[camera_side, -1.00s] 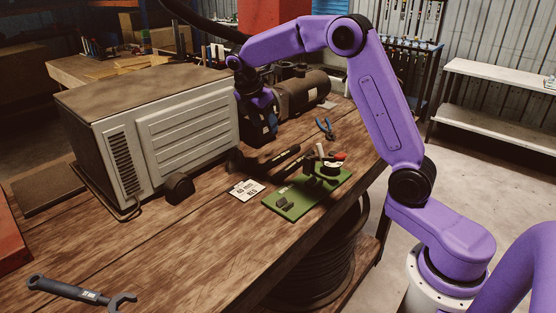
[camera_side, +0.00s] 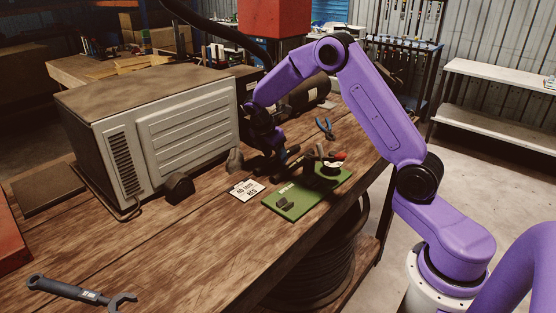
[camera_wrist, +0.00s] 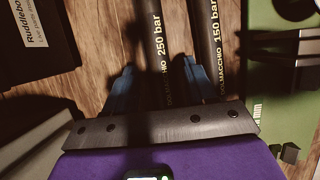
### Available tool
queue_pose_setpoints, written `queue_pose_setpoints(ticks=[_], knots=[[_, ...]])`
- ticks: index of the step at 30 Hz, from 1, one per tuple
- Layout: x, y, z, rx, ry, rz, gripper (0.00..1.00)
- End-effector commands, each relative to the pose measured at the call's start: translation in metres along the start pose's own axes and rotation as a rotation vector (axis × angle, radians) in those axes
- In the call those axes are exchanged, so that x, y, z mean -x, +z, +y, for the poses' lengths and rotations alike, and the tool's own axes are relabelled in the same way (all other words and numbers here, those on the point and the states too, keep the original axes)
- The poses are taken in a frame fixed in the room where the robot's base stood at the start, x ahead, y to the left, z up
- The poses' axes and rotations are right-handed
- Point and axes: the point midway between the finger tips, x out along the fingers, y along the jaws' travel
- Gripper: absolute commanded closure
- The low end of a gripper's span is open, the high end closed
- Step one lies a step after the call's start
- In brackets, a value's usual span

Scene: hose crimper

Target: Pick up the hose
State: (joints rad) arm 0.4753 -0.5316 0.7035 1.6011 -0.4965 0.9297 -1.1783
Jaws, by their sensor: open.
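Two black hoses lie side by side on the wooden table in the wrist view. The one marked "250 bar" (camera_wrist: 152,50) runs between my gripper's two blue fingers. The one marked "150 bar" (camera_wrist: 209,50) lies just right of the right finger. My gripper (camera_wrist: 158,78) is open, with the fingers apart on either side of the 250 bar hose. I cannot tell whether they touch it. In the side view my gripper (camera_side: 279,156) is low over the hoses, left of the green board, and hides part of them.
The green board (camera_side: 298,205) with fittings stands right of the hoses. White labels (camera_side: 247,190) lie to the left. A large grey machine (camera_side: 185,135) is further left, and blue pliers (camera_side: 325,127) lie behind. A wrench (camera_side: 75,291) lies front left, with clear table between.

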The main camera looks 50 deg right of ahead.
Motion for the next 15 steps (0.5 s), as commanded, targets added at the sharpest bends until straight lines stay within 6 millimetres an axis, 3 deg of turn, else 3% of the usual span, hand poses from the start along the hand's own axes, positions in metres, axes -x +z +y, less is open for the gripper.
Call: queue_pose_setpoints(ticks=[10,15], knots=[[-0.0083,-0.0003,-0.0001,0.001,0.000,0.000,0.45],[-0.0082,-0.0002,-0.0002,0.001,0.000,0.000,1.00]])
